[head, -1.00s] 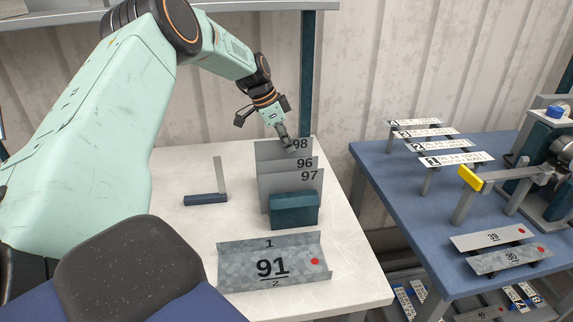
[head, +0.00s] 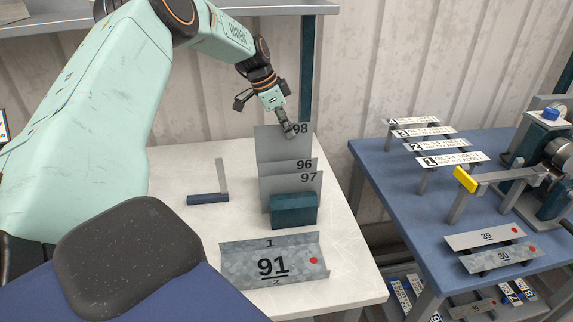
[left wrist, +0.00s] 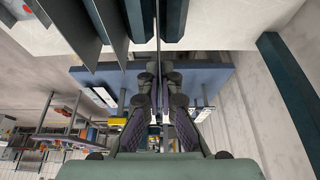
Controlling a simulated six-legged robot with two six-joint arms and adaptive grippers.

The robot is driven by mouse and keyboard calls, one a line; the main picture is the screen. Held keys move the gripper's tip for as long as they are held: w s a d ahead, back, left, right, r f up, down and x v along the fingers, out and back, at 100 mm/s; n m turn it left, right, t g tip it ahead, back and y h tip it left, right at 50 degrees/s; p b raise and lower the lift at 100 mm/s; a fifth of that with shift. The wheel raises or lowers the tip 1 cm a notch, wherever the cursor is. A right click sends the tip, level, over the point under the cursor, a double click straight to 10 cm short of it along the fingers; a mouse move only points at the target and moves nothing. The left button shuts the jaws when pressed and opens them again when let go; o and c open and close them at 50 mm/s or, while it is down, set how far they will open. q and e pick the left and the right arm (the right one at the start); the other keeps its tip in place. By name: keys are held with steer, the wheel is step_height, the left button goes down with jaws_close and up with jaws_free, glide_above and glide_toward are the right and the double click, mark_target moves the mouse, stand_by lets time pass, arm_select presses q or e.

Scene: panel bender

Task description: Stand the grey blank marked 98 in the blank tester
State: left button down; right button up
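The grey blank marked 98 (head: 283,146) is upright in the head view, behind the blanks marked 96 and 97 and higher than both. My left gripper (head: 290,130) is shut on its top edge near the printed number. In the left wrist view the fingers (left wrist: 158,75) close on the thin sheet, seen edge-on (left wrist: 157,32). The front blanks partly hide its lower part, so I cannot tell whether it is clear of the teal rack (head: 294,210). A small dark blue base with a grey upright (head: 208,198) stands to the left; I cannot tell whether this is the tester. My right gripper is not in view.
The blank marked 96 (head: 270,168) and the blank marked 97 (head: 285,184) stand in the rack. A bent sheet marked 91 (head: 300,265) lies at the table's front. A blue table (head: 400,185) with labelled strips and a machine is at the right. A teal post rises behind.

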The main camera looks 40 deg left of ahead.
arm_select(q)
steer(key=shift+r+p, duration=1.4)
steer(key=shift+r, duration=0.5)
steer(key=shift+s+d, duration=0.1)
